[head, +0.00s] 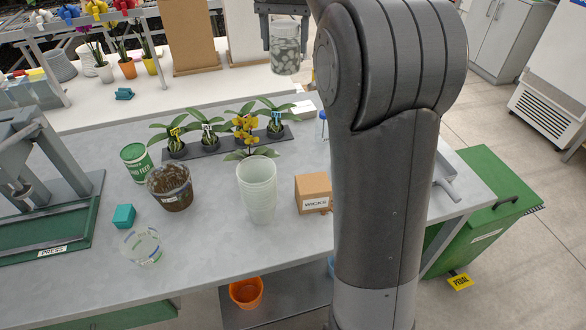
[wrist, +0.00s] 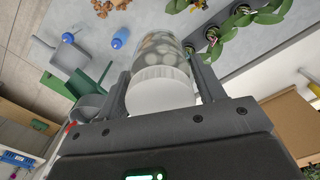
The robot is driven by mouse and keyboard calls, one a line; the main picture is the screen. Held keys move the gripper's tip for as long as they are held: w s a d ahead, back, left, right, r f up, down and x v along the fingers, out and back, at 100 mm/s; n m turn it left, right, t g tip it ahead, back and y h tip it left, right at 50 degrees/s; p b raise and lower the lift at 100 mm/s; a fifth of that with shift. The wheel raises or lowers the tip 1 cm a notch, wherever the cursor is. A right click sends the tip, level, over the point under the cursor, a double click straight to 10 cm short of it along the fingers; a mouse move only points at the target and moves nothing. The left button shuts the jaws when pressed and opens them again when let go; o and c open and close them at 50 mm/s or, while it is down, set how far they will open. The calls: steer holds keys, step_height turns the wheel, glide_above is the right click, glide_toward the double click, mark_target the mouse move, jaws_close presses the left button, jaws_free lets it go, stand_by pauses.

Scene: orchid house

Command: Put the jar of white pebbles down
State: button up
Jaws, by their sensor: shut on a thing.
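The jar of white pebbles (head: 285,60) is a clear jar with a white lid, held upright. My gripper (head: 284,36) is shut on it near the lid, one finger on each side. In the head view the jar shows at the top middle, raised, in front of the white back bench (head: 220,90). I see no contact with a surface. In the wrist view the jar (wrist: 162,58) is between both fingers, its lid toward my palm. My arm hides part of the head view to the right of the jar.
The grey bench (head: 90,285) holds a row of orchids on a dark tray (head: 225,143), stacked clear pots (head: 257,190), a bark-filled pot (head: 170,187), a green tin (head: 135,162), a wicks box (head: 313,193) and a press (head: 45,190). Free bench shows at front centre.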

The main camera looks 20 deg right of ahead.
steer(key=shift+w+d, duration=0.25)
steer(key=shift+d, duration=0.8)
step_height(320, 180, down, 33)
steer(key=shift+a+r, duration=0.1)
steer(key=shift+r, duration=0.05)
steer(key=o, duration=1.3)
steer(key=shift+c, duration=0.2)
